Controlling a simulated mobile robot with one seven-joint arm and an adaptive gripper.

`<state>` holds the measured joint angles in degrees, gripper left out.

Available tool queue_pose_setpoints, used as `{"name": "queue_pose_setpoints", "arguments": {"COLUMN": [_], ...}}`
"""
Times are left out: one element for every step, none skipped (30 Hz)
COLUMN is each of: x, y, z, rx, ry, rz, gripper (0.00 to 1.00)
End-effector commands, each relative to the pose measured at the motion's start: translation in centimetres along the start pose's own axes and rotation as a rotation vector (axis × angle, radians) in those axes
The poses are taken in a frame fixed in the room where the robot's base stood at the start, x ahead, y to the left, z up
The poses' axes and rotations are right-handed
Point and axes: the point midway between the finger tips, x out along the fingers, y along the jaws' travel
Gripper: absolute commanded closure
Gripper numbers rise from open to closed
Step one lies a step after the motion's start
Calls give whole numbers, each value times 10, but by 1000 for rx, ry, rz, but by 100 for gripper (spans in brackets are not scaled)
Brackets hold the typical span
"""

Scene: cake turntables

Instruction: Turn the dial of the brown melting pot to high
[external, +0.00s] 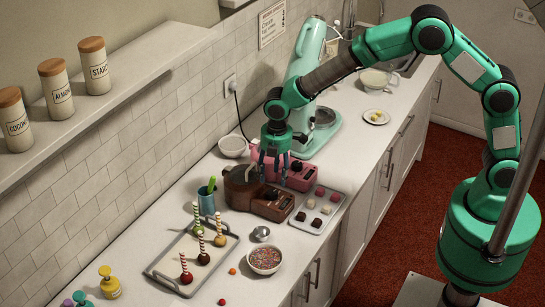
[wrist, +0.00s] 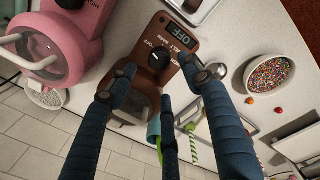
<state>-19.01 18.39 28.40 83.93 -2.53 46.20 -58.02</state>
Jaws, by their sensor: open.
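The brown melting pot (external: 260,196) stands on the white counter, with a round bowl at the back and a control block at the front. In the wrist view its dark dial (wrist: 160,58) with a white pointer sits on the brown panel, beside a small display (wrist: 181,38) that appears to read OFF. My gripper (external: 272,176) is above the pot, pointing down. In the wrist view my gripper (wrist: 158,74) is open, its blue fingers spread to either side of the dial and holding nothing. I cannot tell whether any finger touches the pot. The fingers hide part of its bowl.
A pink melting pot (external: 299,174) stands close behind the brown one. A tray of chocolates (external: 341,199) lies to its right. In front are a cake-pop tray (external: 157,270), a blue cup (external: 207,204), a small metal bowl (external: 261,234) and a sprinkle bowl (external: 264,270).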

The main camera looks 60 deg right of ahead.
Motion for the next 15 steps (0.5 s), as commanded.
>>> {"name": "queue_pose_setpoints", "arguments": {"x": [10, 14, 21, 26, 31, 37, 41, 46, 51, 55, 58, 63, 65, 68, 70], "y": [0, 0, 0, 0, 0, 0, 0, 0, 0, 0, 0, 0, 0, 0, 0], "z": [0, 0, 0, 0, 0, 0, 0, 0, 0, 0, 0, 0, 0, 0, 0], "rx": [0, 0, 0, 0, 0, 0, 0, 0, 0, 0, 0, 0, 0, 0, 0], "ry": [-1, -1, -1, -1, -1, -1, -1, 0, 0, -1, -1, -1, -1, 0, 0], "rz": [-2, -2, -1, -1, -2, -2, -1, 0, 0, -1, -1, -1, -1, 0, 1], "gripper": [50, 50, 50, 50, 50, 50, 50, 50, 50, 50, 50, 50, 50, 50, 50]}}
